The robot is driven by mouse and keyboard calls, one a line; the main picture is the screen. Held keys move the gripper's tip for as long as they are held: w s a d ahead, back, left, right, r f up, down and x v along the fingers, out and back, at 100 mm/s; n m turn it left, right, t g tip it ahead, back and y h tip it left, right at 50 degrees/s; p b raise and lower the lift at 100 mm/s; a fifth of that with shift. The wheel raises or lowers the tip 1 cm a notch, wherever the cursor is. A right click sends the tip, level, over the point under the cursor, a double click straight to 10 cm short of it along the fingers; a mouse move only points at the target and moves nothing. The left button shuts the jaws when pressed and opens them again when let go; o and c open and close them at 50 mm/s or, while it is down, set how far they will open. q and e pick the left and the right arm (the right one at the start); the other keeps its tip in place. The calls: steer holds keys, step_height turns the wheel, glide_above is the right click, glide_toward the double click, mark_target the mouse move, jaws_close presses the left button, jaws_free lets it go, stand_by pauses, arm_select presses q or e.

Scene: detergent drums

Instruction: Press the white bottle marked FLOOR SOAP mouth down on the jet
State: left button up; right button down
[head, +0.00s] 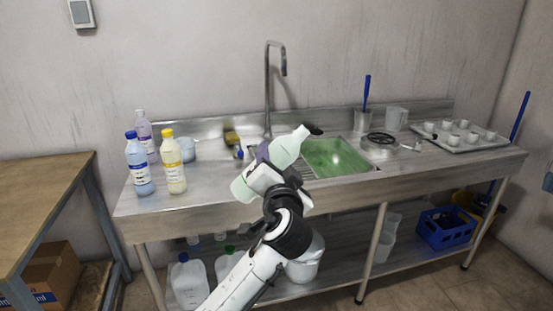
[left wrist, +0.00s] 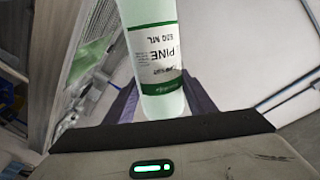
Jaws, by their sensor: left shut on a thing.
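My left gripper (head: 268,168) is shut on a pale green bottle (head: 287,150), held above the front of the sink counter. The bottle is tilted, with its black cap toward the upper right. In the left wrist view the bottle (left wrist: 158,90) shows a white and green label reading PINE, upside down. I read no FLOOR SOAP label in either view. A round fitting with a dark ring (head: 379,140) is set at the counter to the right of the basin; I cannot tell whether it is the jet. My right gripper is not in view.
The basin (head: 338,158) holds green liquid. A tall tap (head: 267,90) rises behind. A tray with cups (head: 480,145) lies at the right.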

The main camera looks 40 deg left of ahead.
arm_select(q)
steer(key=shift+m, duration=0.3)
steer(key=m, duration=0.2)
steer(key=a+m, duration=0.1)
steer(key=m, duration=0.1)
steer(key=shift+w, duration=0.35)
steer(key=m, duration=0.3)
steer(key=shift+w+a, duration=0.2)
steer(key=shift+w+a+m, duration=0.1)
steer(key=shift+m, duration=0.8)
steer(key=m, duration=0.3)
steer(key=shift+m, duration=0.4)
steer(key=m, duration=0.5)
